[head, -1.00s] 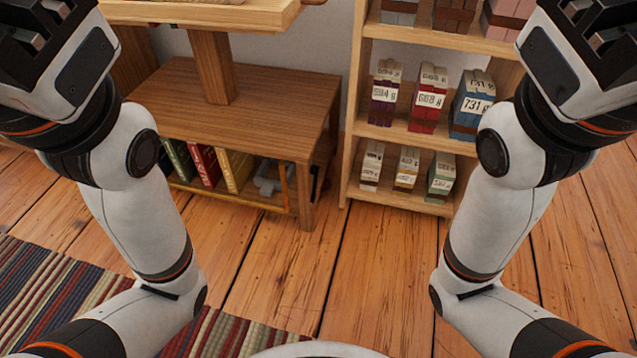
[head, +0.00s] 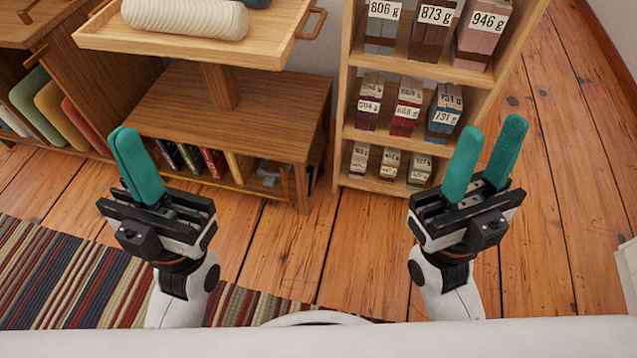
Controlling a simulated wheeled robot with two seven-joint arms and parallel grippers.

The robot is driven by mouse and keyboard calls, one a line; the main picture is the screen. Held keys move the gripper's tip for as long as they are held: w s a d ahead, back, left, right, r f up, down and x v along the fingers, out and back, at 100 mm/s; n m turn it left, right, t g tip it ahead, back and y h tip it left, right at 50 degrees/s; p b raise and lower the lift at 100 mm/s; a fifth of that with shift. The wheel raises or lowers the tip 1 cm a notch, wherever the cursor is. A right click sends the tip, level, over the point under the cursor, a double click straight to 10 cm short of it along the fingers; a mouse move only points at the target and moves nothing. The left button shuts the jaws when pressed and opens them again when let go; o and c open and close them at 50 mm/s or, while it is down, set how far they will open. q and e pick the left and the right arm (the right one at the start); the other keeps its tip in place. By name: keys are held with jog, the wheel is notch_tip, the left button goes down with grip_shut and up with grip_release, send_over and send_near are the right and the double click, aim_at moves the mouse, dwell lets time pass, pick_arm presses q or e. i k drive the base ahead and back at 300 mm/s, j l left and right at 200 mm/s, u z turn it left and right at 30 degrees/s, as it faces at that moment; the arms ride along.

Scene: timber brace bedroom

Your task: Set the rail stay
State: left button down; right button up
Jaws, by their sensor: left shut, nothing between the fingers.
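I cannot make out a rail stay for certain. A raised wooden top (head: 180,55) with a rim and a side handle (head: 313,22) stands on a post (head: 220,87) above a low wooden bench (head: 270,110). A pale ribbed roll (head: 185,17) lies on the raised top. A grey piece (head: 268,172), partly hidden, sits on the bench's lower shelf at the right. My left gripper (head: 126,134), with teal fingers, is shut and empty in front of the bench. My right gripper (head: 490,145) is open and empty in front of the shelf unit.
The wooden shelf unit (head: 345,115) holds several blocks with gram labels, such as the 873 g block (head: 432,38). Books (head: 210,160) stand under the bench, and folders (head: 40,95) at the left. A striped rug (head: 50,280) lies front left. Bare floor (head: 320,240) is clear.

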aim_at(311, 181)
jog(key=l+u, duration=0.25)
jog(key=l, duration=2.45)
jog(key=i+j, duration=0.15)
jog(key=j, duration=0.15)
jog(key=i+j, duration=0.1)
jog(key=j, duration=0.15)
